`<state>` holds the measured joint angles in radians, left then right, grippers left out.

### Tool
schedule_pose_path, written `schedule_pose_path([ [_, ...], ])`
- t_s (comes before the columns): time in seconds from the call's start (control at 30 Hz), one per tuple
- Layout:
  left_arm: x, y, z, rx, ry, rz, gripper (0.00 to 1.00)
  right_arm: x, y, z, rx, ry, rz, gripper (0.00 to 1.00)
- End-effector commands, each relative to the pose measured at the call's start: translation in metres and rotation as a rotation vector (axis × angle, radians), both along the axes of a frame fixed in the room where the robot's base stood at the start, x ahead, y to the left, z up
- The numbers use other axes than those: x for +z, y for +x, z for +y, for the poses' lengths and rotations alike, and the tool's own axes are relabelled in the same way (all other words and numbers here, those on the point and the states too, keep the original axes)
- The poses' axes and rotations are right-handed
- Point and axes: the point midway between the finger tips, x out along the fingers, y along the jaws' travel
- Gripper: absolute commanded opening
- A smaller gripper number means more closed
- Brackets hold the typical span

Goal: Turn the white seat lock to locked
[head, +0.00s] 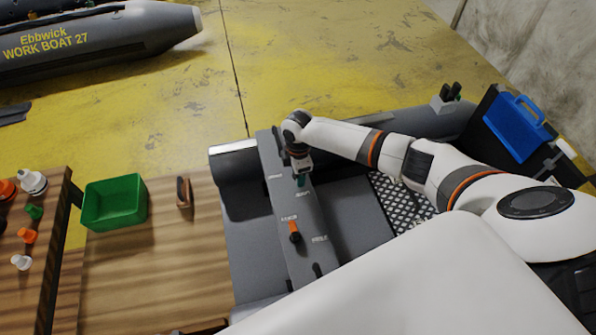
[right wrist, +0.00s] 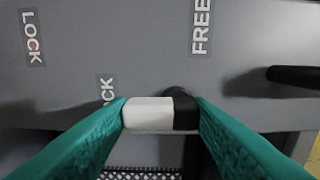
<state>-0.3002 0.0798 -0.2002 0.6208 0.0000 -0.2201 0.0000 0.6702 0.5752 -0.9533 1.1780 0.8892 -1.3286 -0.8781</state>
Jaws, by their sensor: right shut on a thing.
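The white seat lock (right wrist: 148,113) is a small handle with a white end and a black end, seen in the right wrist view between teal fingertips. My right gripper (right wrist: 161,114) is shut on it, one finger at the white end and one at the black end. A partly hidden label ending in "CK" (right wrist: 105,89) is just beyond the white end; a "FREE" label (right wrist: 200,28) is above the black end. In the head view my right gripper (head: 302,180) is at the far part of the grey seat board (head: 309,249) and hides the lock. My left gripper is not in view.
An orange-and-black lock (head: 294,232) and a black lever (head: 317,269) are nearer on the board. A blue case (head: 515,127) is at right.

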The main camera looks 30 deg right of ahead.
Motion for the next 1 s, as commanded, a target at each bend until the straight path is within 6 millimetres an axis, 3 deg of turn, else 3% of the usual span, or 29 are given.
schedule_pose_path([
  [0.3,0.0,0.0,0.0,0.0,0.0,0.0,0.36,0.002,0.002,0.0,0.005,0.0,-0.005,0.24],
  [0.33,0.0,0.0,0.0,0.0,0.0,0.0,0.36,0.002,0.002,0.0,0.005,0.0,-0.005,0.48],
  [0.47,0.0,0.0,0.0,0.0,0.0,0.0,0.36,0.001,0.001,0.0,0.004,0.0,-0.004,0.68],
  [0.77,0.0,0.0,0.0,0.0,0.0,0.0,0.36,0.002,0.001,0.0,0.003,0.0,-0.002,0.68],
  [1.0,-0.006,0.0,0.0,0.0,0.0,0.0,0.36,0.032,0.002,0.0,0.005,0.001,-0.006,0.68],
])
